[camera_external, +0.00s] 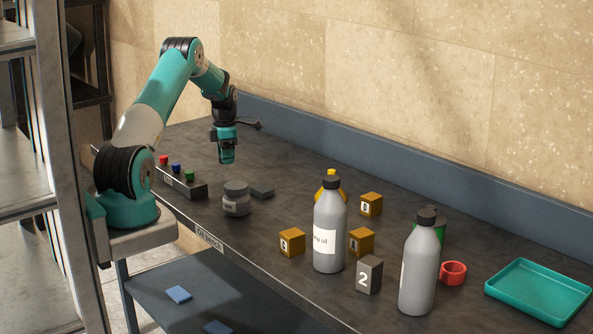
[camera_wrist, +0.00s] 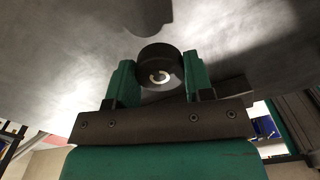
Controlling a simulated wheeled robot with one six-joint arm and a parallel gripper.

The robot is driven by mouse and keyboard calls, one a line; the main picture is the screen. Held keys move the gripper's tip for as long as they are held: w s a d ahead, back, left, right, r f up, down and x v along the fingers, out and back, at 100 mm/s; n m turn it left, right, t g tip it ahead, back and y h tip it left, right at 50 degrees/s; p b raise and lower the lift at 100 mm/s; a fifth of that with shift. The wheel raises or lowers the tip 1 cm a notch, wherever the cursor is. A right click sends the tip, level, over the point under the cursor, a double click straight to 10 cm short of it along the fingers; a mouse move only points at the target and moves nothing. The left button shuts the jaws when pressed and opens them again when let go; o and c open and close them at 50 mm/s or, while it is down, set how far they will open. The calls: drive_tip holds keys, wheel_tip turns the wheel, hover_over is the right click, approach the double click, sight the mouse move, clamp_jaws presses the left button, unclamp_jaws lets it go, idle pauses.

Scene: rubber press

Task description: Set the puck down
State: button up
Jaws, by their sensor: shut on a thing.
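The puck (camera_wrist: 160,62) is a short black cylinder with a pale ring-shaped mark on its face. In the wrist view it sits between the two green fingers of my gripper (camera_wrist: 154,80), which is shut on it. In the outside view my gripper (camera_external: 227,157) points down above the back left part of the dark table (camera_external: 280,210), apart from the surface. I cannot make out the puck there; the fingers seem to hide it.
A button box (camera_external: 185,187) stands left. Grey bottles (camera_external: 330,225), yellow cubes (camera_external: 371,204), a numbered grey block (camera_external: 369,275), a red cup (camera_external: 453,273) and a teal tray (camera_external: 540,292) are further right.

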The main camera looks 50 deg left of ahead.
sight(227, 174)
drive_tip(key=shift+f+p, duration=0.3)
drive_tip(key=shift+f, duration=1.6)
drive_tip(key=shift+f, duration=0.2)
drive_tip(key=o, duration=0.9)
drive_tip(key=shift+r, duration=0.1)
wheel_tip(227, 174, up, 12)
drive_tip(key=shift+d+r+b, duration=0.1)
drive_tip(key=shift+r+b, duration=0.1)
drive_tip(key=shift+b, duration=0.95)
